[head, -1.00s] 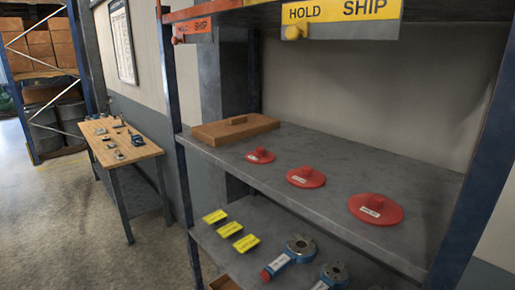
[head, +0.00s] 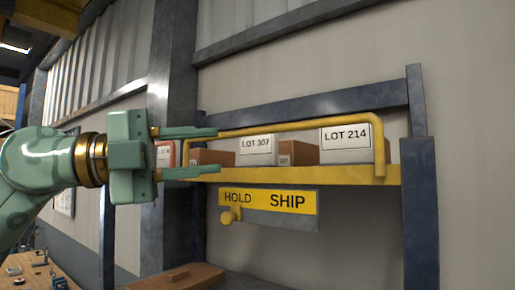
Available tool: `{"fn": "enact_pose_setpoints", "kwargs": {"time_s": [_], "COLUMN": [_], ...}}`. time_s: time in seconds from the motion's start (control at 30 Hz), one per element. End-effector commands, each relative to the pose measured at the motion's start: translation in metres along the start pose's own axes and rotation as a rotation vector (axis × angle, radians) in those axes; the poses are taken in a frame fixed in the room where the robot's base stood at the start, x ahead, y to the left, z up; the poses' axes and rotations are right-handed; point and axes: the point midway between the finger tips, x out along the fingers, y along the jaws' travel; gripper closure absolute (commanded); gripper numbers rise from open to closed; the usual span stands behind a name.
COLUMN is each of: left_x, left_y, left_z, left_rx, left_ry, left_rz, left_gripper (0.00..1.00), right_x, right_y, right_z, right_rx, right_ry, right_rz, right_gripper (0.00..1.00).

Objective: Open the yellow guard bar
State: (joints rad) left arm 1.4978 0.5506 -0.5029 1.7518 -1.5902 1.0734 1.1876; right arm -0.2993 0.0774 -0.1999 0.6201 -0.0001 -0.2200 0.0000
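The yellow guard bar (head: 290,124) runs across the front of the top shelf, before the boxes, with its right end bent down to the yellow shelf edge (head: 290,178). My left gripper (head: 216,151) is open, its two fingers one above the other and pointing right. In the picture the bar's left upright (head: 186,152) shows between the fingers; I cannot tell whether they touch it. No object is clearly held. My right gripper is not in view.
Boxes labelled LOT 307 (head: 257,155) and LOT 214 (head: 346,148) stand behind the bar, with a red-edged box (head: 165,155) at left. Dark blue posts (head: 420,200) frame the shelf. A brown lid (head: 175,279) lies on the shelf below.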

Motion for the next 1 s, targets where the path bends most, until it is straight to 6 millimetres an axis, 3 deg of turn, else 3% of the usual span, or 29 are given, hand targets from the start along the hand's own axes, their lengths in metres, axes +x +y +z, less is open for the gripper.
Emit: {"fn": "enact_pose_setpoints", "kwargs": {"time_s": [0.03,0.2,0.37,0.57,1.0], "left_x": [-0.01,-0.042,-0.053,-0.025,0.071], "left_y": [-0.02,-0.059,-0.07,-0.062,-0.033], "left_z": [-0.003,-0.009,-0.011,-0.003,0.027], "left_rx": [0.003,-0.079,-0.122,-0.124,-0.123], "left_ry": [-0.058,-0.247,-0.317,-0.315,-0.313], "left_rz": [0.08,0.24,0.275,0.279,0.277], "left_gripper": [0.68,0.68,0.68,0.68,0.68], "right_x": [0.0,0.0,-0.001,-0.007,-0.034], "right_y": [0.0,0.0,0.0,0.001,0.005], "right_z": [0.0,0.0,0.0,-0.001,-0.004], "right_rx": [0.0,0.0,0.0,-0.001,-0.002], "right_ry": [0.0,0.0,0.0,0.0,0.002], "right_rz": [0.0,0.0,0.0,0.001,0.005], "right_gripper": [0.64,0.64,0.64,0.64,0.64]}}
